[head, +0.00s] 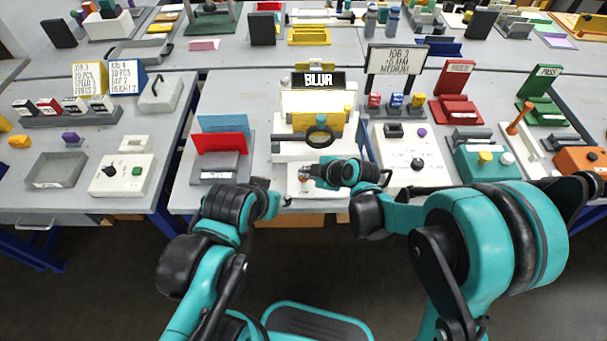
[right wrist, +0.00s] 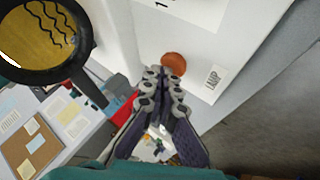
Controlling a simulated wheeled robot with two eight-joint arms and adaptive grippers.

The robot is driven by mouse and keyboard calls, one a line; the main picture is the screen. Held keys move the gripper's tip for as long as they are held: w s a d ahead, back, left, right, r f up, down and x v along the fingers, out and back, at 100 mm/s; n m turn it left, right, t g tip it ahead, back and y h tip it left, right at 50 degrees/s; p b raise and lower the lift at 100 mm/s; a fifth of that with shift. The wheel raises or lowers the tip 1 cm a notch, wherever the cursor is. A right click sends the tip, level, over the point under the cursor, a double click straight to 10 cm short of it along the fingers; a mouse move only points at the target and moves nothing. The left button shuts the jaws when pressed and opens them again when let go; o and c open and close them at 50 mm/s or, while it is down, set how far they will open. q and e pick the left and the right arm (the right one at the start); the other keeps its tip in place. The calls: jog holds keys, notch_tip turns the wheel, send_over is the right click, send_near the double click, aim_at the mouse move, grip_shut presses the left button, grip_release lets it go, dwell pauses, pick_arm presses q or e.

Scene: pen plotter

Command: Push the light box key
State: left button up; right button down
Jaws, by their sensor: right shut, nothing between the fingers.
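The light box (head: 285,152) is a white box at the middle front of the table, with a lit panel and a sign reading "BLUR" above it. Its key looks like the round orange-brown button (right wrist: 173,62) on the white face in the right wrist view, beside a small printed label (right wrist: 213,78). My right gripper (head: 307,172) is shut and empty, in front of the box. In the right wrist view its fingertips (right wrist: 164,78) lie just below the button; I cannot tell whether they touch. My left gripper (head: 264,190) is left of it, near the table edge; its fingers are unclear.
A black-rimmed magnifier (head: 320,136) stands out over the box front, close to my right gripper. A red and grey holder (head: 220,145) stands to the left. A white box with a black knob (head: 416,164) stands to the right.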

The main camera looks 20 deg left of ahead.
notch_tip(320, 180, up, 6)
jog(key=p, duration=0.4)
jog(key=shift+r, duration=0.1)
dwell(0.5)
jog(key=s+d+r+m+t+h, duration=0.1)
jog(key=s+d+r+m, duration=0.1)
jog(key=d+r+m, duration=0.3)
jog(key=s+d+r+m+h, duration=0.1)
jog(key=s+d+m+h, duration=0.1)
jog(key=d, duration=0.5)
jog(key=s+d+r+m+t+h, duration=0.1)
jog(key=s+d+r+m, duration=0.2)
jog(key=d, duration=0.4)
jog(key=s+d+m+h, duration=0.3)
jog(key=s+d+m, duration=0.6)
jog(key=d, duration=0.4)
jog(key=shift+s+m+h, duration=0.25)
jog(key=shift+m+h, duration=0.15)
jog(key=shift+m, duration=0.4)
